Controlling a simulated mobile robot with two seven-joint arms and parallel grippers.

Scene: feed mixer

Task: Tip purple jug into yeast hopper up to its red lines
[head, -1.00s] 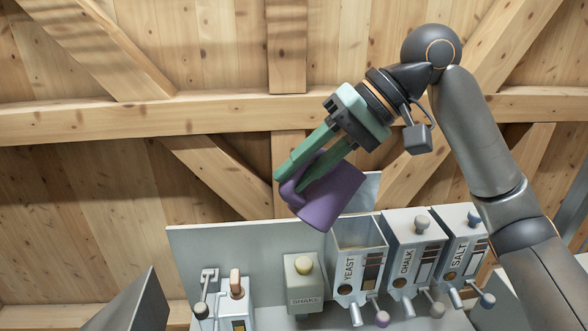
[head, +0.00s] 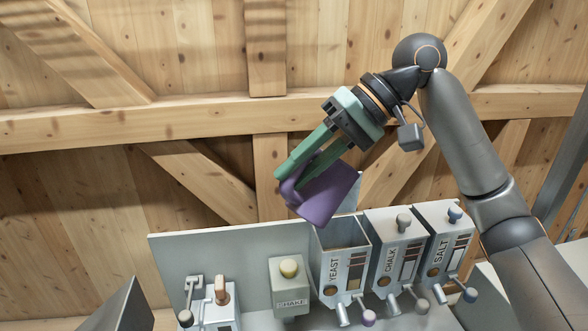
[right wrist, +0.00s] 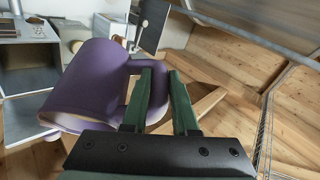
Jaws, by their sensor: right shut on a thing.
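The purple jug (head: 328,194) is held tilted in the air above the grey yeast hopper (head: 332,276), whose top is open. My right gripper (head: 286,178) has green fingers and is shut on the jug at its handle. In the right wrist view, my fingers (right wrist: 161,72) are at the handle side of the jug (right wrist: 97,78), and its pale inside shows at the lower left. I see no stream coming out. The hopper's front has a window (head: 356,272); its red lines are too small to make out. My left gripper is out of view.
The chalk hopper (head: 391,258) and salt hopper (head: 440,250) stand close to the right of yeast, both with knobs on top. A box marked shake (head: 289,290) with a cream button stands to the left. A grey panel (head: 205,262) rises behind. The air left of the jug is free.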

